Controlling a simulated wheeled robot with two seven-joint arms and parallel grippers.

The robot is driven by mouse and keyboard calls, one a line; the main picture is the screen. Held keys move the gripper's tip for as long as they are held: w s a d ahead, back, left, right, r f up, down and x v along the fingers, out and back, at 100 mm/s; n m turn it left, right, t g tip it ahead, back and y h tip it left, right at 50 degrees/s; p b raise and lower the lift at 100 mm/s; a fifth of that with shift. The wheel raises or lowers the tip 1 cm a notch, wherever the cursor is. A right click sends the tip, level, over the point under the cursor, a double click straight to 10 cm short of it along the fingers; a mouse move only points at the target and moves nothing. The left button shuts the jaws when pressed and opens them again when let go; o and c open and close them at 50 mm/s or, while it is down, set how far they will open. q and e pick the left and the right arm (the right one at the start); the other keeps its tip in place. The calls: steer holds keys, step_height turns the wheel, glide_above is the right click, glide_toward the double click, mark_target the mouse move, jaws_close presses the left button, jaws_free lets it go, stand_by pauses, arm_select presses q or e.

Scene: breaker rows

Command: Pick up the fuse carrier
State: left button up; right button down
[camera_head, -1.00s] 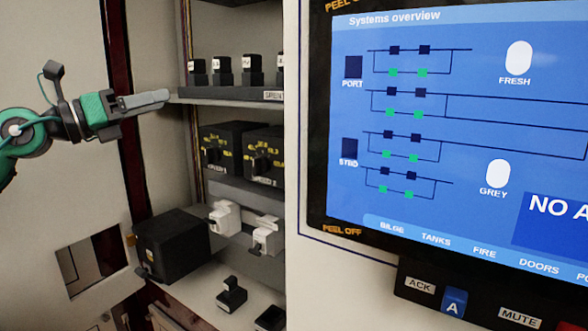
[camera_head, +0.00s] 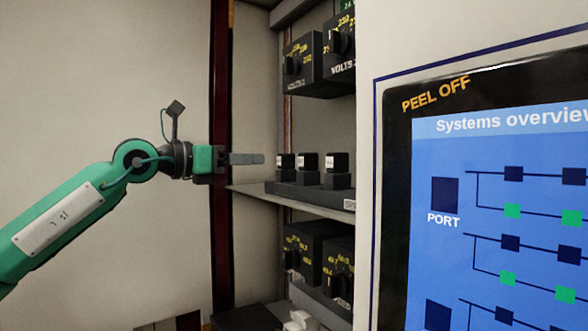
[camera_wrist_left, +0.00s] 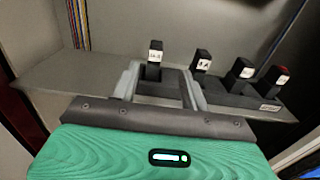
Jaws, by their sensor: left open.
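Several black fuse carriers with white labels stand in a row on a dark rail on a shelf. In the head view the leftmost fuse carrier (camera_head: 286,163) is just right of my left gripper (camera_head: 262,159), whose fingers point at it at about its height. In the left wrist view the gripper (camera_wrist_left: 162,76) is open and empty. The leftmost fuse carrier (camera_wrist_left: 154,62) shows upright in the gap between its fingertips, apparently a little beyond them. Contact cannot be told. My right gripper is not in view.
More fuse carriers (camera_wrist_left: 201,62) stand close to the right on the same rail. The shelf (camera_head: 262,195) edge runs below the gripper. Black boxes with yellow markings (camera_head: 303,66) hang above and sit below. A blue display panel (camera_head: 480,230) fills the right.

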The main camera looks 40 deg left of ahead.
mark_target(293, 158)
arm_select(q)
steer(key=p+x, duration=0.4)
steer(key=x, duration=0.1)
steer(key=shift+w+d+r, duration=0.1)
steer(key=shift+w+r, duration=0.1)
steer(key=shift+w, duration=0.15)
steer(key=shift+w+d+f+p, duration=0.1)
steer(key=shift+w+p, duration=0.25)
steer(key=shift+p, duration=0.25)
steer(key=p+x, duration=0.3)
steer(key=p, duration=0.1)
steer(key=shift+w+a+r, duration=0.15)
steer(key=shift+a+r, duration=0.1)
steer(key=shift+w+d+f+p, duration=0.1)
steer(key=shift+w+d+p, duration=0.05)
steer(key=shift+w+p, duration=0.55)
steer(key=shift+w+d+f, duration=0.1)
steer(key=shift+w+f, duration=0.1)
steer(key=shift+w, duration=0.2)
steer(key=shift+s, duration=0.1)
jaws_close()
